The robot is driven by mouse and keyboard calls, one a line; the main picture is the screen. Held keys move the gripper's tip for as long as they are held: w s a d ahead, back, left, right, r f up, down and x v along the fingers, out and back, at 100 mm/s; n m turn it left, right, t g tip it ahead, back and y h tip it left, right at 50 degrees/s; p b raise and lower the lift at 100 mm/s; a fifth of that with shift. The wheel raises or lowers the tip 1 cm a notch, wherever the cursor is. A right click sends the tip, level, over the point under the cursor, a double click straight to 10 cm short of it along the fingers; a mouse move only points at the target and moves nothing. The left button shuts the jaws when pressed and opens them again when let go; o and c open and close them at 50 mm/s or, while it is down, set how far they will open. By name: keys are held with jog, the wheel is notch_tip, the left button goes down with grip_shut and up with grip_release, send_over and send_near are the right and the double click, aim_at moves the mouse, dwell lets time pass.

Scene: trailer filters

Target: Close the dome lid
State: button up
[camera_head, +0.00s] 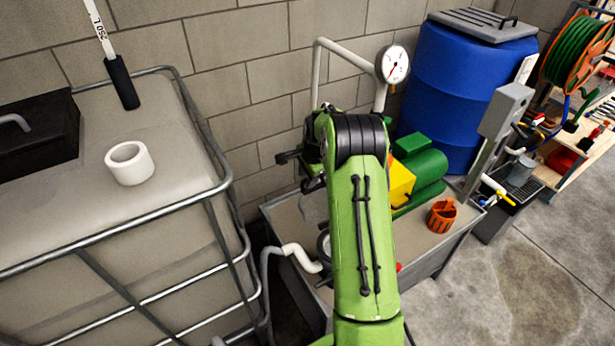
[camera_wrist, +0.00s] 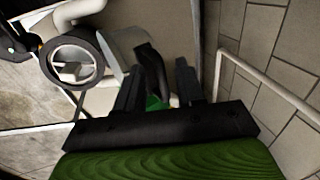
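What looks like the dome lid is a pale, see-through shape (camera_wrist: 122,50) in the wrist view, tilted up beside a dark round rim (camera_wrist: 73,40) with an open middle. In the head view a faint clear shape (camera_head: 310,207) and part of a dark ring (camera_head: 323,245) show left of my arm. My gripper (camera_wrist: 158,85) has its two dark fingers apart. A dark curved piece, perhaps a handle, shows between or behind them; contact cannot be told. In the head view my gripper (camera_head: 300,165) is mostly hidden behind my green arm.
White pipes and a gauge (camera_head: 393,64) stand by the block wall. A caged tank (camera_head: 60,220) is left, a blue barrel (camera_head: 455,90) right.

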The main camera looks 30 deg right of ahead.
grip_shut()
jog(key=shift+s, duration=0.1)
dwell(0.4)
